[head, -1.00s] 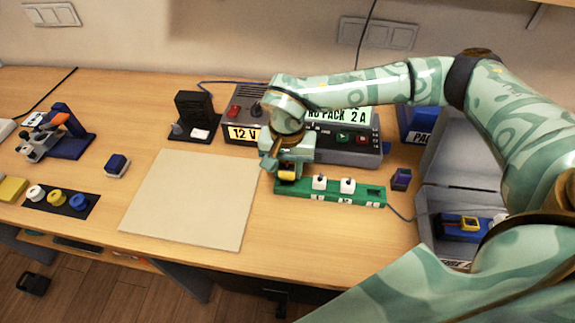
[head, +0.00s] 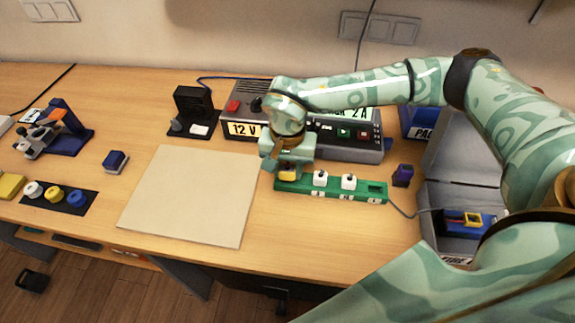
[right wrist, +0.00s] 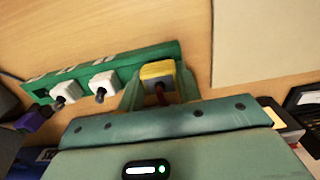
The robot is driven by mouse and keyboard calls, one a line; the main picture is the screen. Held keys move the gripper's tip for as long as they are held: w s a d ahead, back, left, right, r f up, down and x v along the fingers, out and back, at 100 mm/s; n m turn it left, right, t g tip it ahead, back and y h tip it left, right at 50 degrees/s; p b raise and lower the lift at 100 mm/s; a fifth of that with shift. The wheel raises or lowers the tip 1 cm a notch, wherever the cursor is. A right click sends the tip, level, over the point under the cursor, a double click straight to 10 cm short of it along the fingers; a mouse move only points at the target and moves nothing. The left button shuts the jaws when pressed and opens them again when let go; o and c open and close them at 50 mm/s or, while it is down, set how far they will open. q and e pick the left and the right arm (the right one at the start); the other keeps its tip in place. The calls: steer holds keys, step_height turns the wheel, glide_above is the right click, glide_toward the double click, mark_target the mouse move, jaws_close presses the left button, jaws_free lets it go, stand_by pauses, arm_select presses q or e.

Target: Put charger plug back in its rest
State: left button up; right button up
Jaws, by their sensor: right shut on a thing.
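A yellow-topped plug (head: 288,176), which looks like the charger plug, is between the fingers of my right gripper (head: 287,172). The gripper is shut on it over the left end of the green socket strip (head: 333,191). In the right wrist view the plug (right wrist: 158,72) sits between the two fingers (right wrist: 160,88), at the strip's (right wrist: 125,60) right end. I cannot tell whether it is seated in the strip. Two white plugs (head: 320,178) (head: 349,181) stand in the strip's middle; the far right socket looks empty. My left gripper is out of view.
A dark purple-topped block (head: 402,175) stands right of the strip. The power pack (head: 345,147) is behind it. A grey open case (head: 455,150) is at the right. A beige mat (head: 190,195) lies bare to the left.

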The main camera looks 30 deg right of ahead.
mark_target(288, 168)
steer(key=shift+f, duration=0.5)
steer(key=o, duration=1)
steer(key=shift+o, duration=0.2)
steer(key=shift+r, duration=0.15)
step_height(288, 168, up, 16)
steer(key=p, duration=0.2)
steer(key=shift+r+p, duration=0.1)
steer(key=shift+p, duration=0.2)
